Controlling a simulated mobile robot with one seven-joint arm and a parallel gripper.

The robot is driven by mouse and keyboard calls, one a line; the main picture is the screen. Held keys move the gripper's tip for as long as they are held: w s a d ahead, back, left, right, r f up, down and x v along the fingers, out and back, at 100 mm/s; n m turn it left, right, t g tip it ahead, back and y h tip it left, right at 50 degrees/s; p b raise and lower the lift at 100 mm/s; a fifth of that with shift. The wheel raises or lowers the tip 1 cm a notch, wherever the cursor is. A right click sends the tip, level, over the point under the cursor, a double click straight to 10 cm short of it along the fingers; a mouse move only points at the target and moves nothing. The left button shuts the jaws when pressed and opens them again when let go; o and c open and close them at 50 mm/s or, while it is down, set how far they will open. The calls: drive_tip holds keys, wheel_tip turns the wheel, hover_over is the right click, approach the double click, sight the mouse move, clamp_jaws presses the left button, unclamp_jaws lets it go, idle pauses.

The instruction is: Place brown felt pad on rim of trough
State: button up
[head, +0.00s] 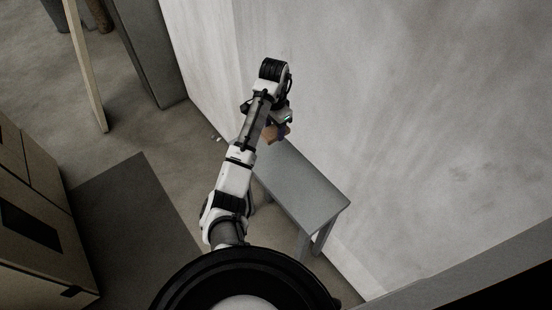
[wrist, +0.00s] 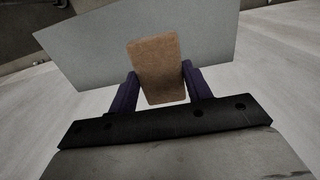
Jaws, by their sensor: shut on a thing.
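The brown felt pad (wrist: 156,70) is held between the two dark purple fingers of my gripper (wrist: 160,85) in the wrist view. The fingers press on its left and right edges. In the head view the pad (head: 275,134) shows as a small brown patch by my gripper (head: 284,128), partly hidden by the arm. It appears to be over the far end of a grey table, near the wall. I cannot make out the trough or its rim in either view.
A grey table (head: 305,186) stands along the pale wall (head: 400,120), its visible top bare. It also shows behind the pad in the wrist view (wrist: 95,55). A brown cabinet (head: 35,215) stands at left beside a dark floor mat (head: 130,215). A wooden plank (head: 86,65) leans at the back left.

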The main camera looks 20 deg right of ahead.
drive_tip(key=b, duration=0.2)
hover_over(274, 159)
wheel_tip(274, 159, down, 9)
drive_tip(key=shift+s+r, duration=0.1)
drive_tip(key=shift+r, duration=0.1)
drive_tip(key=shift+f+p, duration=0.5)
drive_tip(key=shift+f, duration=1.95)
drive_tip(key=shift+f, duration=0.2)
drive_tip(key=o, duration=0.9)
drive_tip(key=shift+o, duration=0.3)
wheel_tip(274, 159, up, 11)
drive_tip(key=shift+r+p, duration=0.2)
drive_tip(key=shift+p, duration=0.1)
drive_tip(key=shift+r+p, duration=0.3)
drive_tip(key=shift+r, duration=0.25)
